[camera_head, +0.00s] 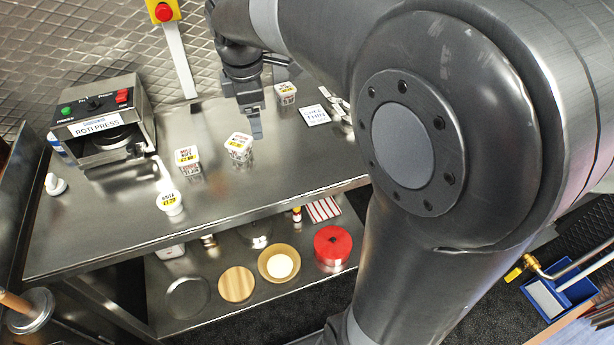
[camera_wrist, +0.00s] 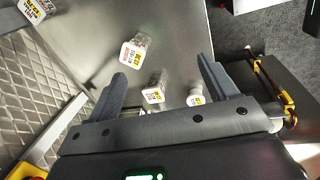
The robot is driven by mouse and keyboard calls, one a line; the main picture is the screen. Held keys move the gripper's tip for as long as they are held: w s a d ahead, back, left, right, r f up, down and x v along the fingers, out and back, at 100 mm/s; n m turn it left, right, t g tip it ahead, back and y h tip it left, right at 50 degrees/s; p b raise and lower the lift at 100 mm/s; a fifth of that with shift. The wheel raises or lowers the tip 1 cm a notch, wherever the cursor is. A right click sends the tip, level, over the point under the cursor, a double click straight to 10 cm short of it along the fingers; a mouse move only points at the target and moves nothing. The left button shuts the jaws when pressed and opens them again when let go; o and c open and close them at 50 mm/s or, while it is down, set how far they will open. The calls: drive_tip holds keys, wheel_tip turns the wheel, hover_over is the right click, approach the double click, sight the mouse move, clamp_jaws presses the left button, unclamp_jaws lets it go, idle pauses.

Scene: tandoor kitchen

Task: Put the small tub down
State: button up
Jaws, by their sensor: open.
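Several small white-lidded tubs with price labels stand apart on the steel counter (camera_head: 110,225). One tub (camera_head: 239,146) is nearest my gripper (camera_head: 264,108), just below and left of it. A second tub (camera_head: 187,159) and a round-lidded tub (camera_head: 170,203) are farther left. Another tub (camera_head: 285,94) is just right of the gripper. In the wrist view my gripper (camera_wrist: 160,68) has its fingers wide apart with nothing held. The frames do not show which tub the task means.
A roti press (camera_head: 103,122) stands at the counter's back left. A white card (camera_head: 315,115) and metal items lie right of the gripper. A lower shelf holds a red tin (camera_head: 332,246), a bowl (camera_head: 279,263) and a wooden disc (camera_head: 237,284). The counter's front left is clear.

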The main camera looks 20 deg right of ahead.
drive_tip(key=s+d+m+t, duration=0.1)
drive_tip(key=s+d+m, duration=0.1)
drive_tip(key=s+m, duration=0.6)
drive_tip(key=s+d+f+m+t, duration=0.1)
drive_tip(key=s+d+m+t, duration=0.1)
drive_tip(key=s+m, duration=0.6)
drive_tip(key=s, duration=0.4)
drive_tip(key=shift+s+f+m+y, duration=0.25)
drive_tip(key=shift+s+m+y, duration=0.05)
drive_tip(key=shift+r, duration=0.1)
drive_tip(key=shift+c, duration=0.4)
